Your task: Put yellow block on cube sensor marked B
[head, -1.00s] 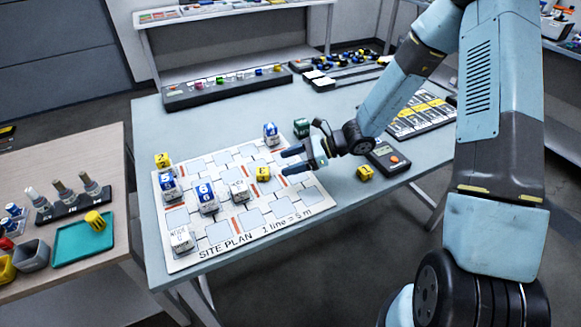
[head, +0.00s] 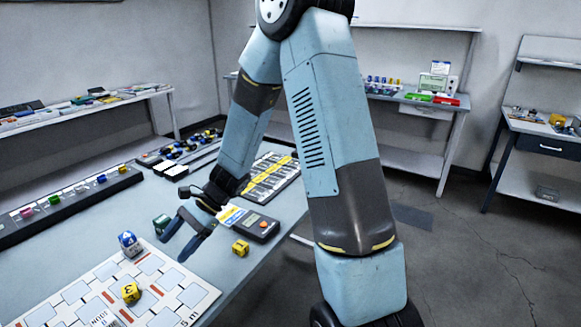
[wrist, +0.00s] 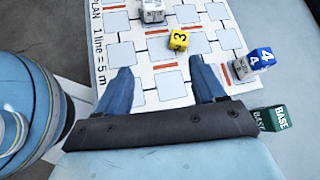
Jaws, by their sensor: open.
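My gripper (head: 174,250) is open and empty, its fingers above the right edge of the site plan board (head: 200,293). In the wrist view the fingers (wrist: 160,85) point toward a yellow block marked 3 (wrist: 178,40), which lies on the board beyond the fingertips. That block also shows in the head view (head: 131,292). Another yellow block (head: 240,248) sits on the table right of the gripper. A blue-and-white cube marked 4 (wrist: 250,64) is at the board's edge. A white cube (wrist: 152,10) is partly cut off in the wrist view. I cannot read a B on any cube.
A green block marked BASE (wrist: 268,118) stands beside the board. A handheld meter (head: 250,222) and a yellow-and-black panel (head: 268,178) lie behind the gripper. A long dark rack (head: 65,205) of coloured parts lines the table's far left.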

